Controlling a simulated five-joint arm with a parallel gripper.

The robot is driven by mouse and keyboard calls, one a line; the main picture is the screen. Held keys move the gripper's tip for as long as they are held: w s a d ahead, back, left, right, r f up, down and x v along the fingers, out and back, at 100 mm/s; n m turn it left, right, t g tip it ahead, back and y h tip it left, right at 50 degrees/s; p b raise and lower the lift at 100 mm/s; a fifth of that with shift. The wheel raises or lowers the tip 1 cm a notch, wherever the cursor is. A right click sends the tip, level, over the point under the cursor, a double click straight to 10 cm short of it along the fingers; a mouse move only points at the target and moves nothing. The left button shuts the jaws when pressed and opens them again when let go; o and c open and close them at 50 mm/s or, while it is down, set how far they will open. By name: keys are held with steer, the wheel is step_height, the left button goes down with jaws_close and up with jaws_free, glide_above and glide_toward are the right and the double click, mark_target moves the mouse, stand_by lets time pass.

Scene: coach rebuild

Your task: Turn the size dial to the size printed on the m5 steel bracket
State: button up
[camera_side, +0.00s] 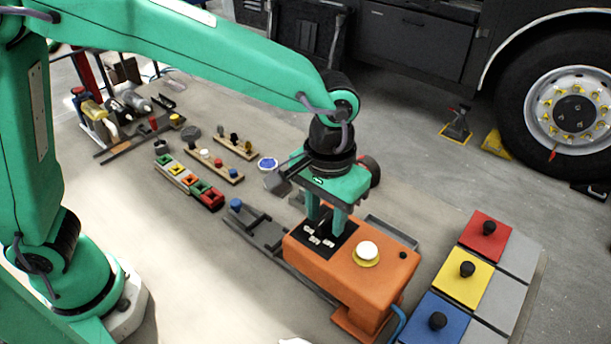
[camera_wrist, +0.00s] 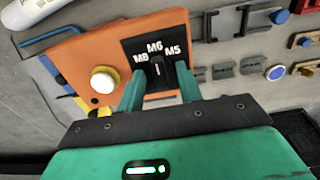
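The size dial (camera_wrist: 159,71) is a black knob on a black panel (camera_wrist: 133,48) printed M8, M6 and M5. Its white mark appears to point toward M6, the middle label. My gripper (camera_wrist: 161,75) straddles the knob, one green finger on each side; gaps show between fingers and knob. In the side view my gripper (camera_side: 332,222) reaches down over the panel (camera_side: 313,245) on the orange box (camera_side: 375,285), and the knob is mostly hidden. Several grey brackets (camera_wrist: 223,70) lie right of the box in the wrist view; I cannot read a size on any.
A white button in a yellow ring (camera_side: 367,252) stands on the orange box near the dial. Red (camera_side: 476,247), yellow (camera_side: 458,289) and blue (camera_side: 426,310) lidded pads lie at right. Coloured blocks (camera_side: 187,180) and wooden racks (camera_side: 214,166) sit at left. Bare surface lies front left.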

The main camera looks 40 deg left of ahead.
jaws_close()
steer(key=shift+m, duration=0.4)
steer(key=m, duration=0.9)
stand_by(0.4)
stand_by(0.4)
jaws_free()
